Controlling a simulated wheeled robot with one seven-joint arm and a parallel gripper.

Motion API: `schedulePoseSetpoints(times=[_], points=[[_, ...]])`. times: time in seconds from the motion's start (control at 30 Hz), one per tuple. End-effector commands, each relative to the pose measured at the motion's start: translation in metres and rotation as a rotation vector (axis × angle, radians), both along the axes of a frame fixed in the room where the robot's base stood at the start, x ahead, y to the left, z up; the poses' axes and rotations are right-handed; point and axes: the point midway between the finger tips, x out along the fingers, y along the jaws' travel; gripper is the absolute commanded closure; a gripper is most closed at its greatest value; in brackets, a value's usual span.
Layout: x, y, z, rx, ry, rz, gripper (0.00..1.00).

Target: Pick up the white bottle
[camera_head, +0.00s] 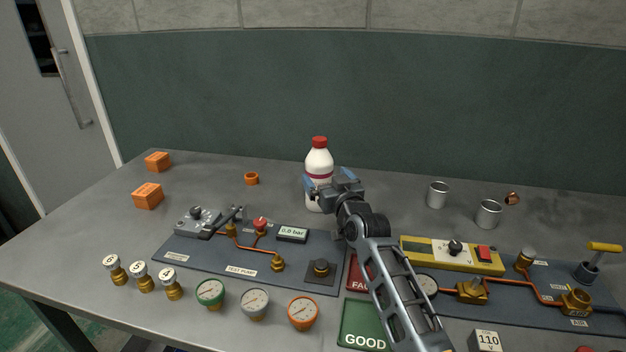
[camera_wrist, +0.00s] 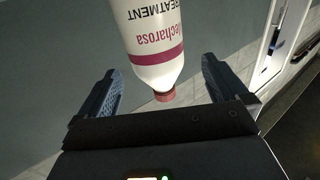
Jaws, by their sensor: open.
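The white bottle (camera_head: 319,164) has a red cap and a dark red band, and stands upright toward the back of the table. My gripper (camera_head: 328,179) is at the bottle's near side, with its blue fingers apart, one toward each side of it. My wrist and gripper hide part of the bottle's lower body. In the wrist view the bottle (camera_wrist: 152,32) appears upside down, with printed text and its cap pointing down. It lies between the two open fingers, with a visible gap on each side. I cannot tell how deep it is between them.
The test pump panel (camera_head: 215,262) lies in front, left of my arm. A yellow device (camera_head: 425,251) and two metal cups (camera_head: 437,194) are to the right. An orange ring (camera_head: 251,178) and orange blocks (camera_head: 148,196) lie left. The table around the bottle is mostly clear.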

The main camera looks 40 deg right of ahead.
Motion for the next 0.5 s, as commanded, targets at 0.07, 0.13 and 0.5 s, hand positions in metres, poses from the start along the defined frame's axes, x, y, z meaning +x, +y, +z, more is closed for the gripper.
schedulePoseSetpoints(times=[0.07, 0.13, 0.5], points=[[0.009, -0.004, -0.001, 0.0, -0.002, 0.0, 0.0], [0.015, -0.006, -0.001, 0.001, -0.001, 0.0, 0.0], [0.055, -0.025, -0.002, 0.001, -0.001, 0.0, 0.0]])
